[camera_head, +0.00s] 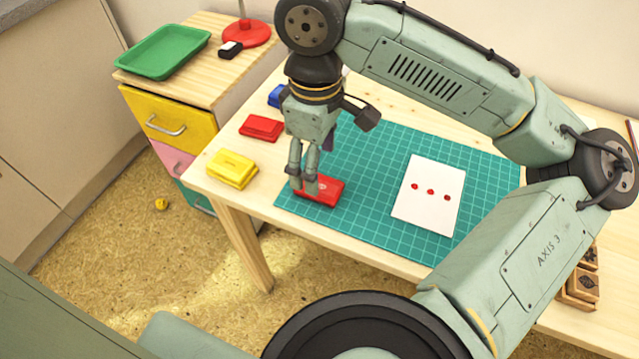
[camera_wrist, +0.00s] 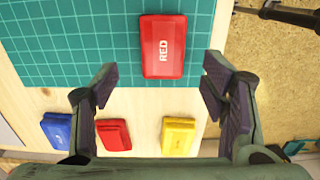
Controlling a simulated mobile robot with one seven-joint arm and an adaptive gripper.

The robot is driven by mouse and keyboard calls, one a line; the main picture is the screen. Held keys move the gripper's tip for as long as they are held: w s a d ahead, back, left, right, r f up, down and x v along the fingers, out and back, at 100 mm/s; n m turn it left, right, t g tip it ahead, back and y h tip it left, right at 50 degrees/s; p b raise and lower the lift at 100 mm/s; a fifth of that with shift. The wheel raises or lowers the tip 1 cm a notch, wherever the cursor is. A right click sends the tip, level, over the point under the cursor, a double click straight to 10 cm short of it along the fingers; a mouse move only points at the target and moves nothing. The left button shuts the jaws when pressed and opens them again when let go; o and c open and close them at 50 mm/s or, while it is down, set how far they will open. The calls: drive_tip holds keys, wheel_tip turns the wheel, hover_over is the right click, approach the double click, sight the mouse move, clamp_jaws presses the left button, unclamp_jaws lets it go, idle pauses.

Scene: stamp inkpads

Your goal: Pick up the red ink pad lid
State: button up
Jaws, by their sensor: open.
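A red ink pad lid (camera_head: 325,191) lies flat on the green cutting mat near its left corner. In the wrist view the lid (camera_wrist: 163,46) shows the word RED on top. My gripper (camera_head: 305,187) is open and empty, pointing down above the lid, and partly covers it in the head view. In the wrist view my gripper (camera_wrist: 161,78) has its fingers spread wide, one on each side below the lid's near edge. No contact with the lid is visible.
A red pad (camera_head: 262,127), yellow pad (camera_head: 232,169) and blue pad (camera_head: 275,96) sit on the wood beside the mat (camera_head: 380,150). A white card (camera_head: 428,195) with red marks lies on the mat. Wooden stamps (camera_head: 582,284) stand at lower right.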

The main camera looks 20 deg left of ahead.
drive_tip(key=f, duration=0.4)
drive_tip(key=shift+s+f, duration=0.2)
drive_tip(key=shift+f, duration=0.15)
drive_tip(key=shift+a, duration=0.1)
drive_tip(key=shift+c, duration=0.6)
drive_tip(key=c, duration=0.8)
